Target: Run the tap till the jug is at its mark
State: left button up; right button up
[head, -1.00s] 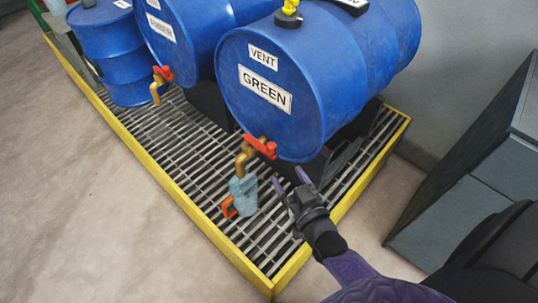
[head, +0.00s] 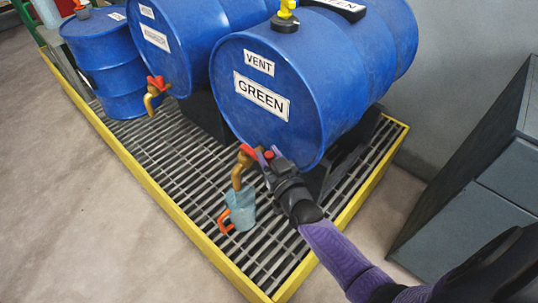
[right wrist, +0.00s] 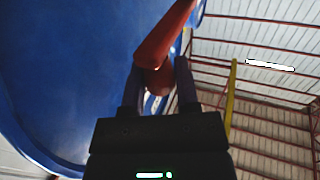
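The jug (head: 241,210) is pale blue and translucent with an orange handle. It stands on the grating under the brass spout of the tap (head: 238,174) on the drum labelled GREEN (head: 300,100). Its mark and liquid level are too small to make out, and no stream is clear. My right gripper (head: 267,157) is at the tap's red handle (head: 246,152). In the right wrist view the red handle (right wrist: 165,40) lies between my two fingers (right wrist: 160,80). I cannot tell whether they grip it or stand just around it. My left gripper is out of view.
More blue drums stand to the left, one with a similar red-handled tap (head: 156,85). A yellow-edged grating (head: 190,165) lies beneath them. A grey cabinet (head: 480,180) stands at the right. The floor at front left is clear.

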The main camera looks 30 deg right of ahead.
grip_shut()
dwell(0.7)
jog(key=shift+f, duration=0.1)
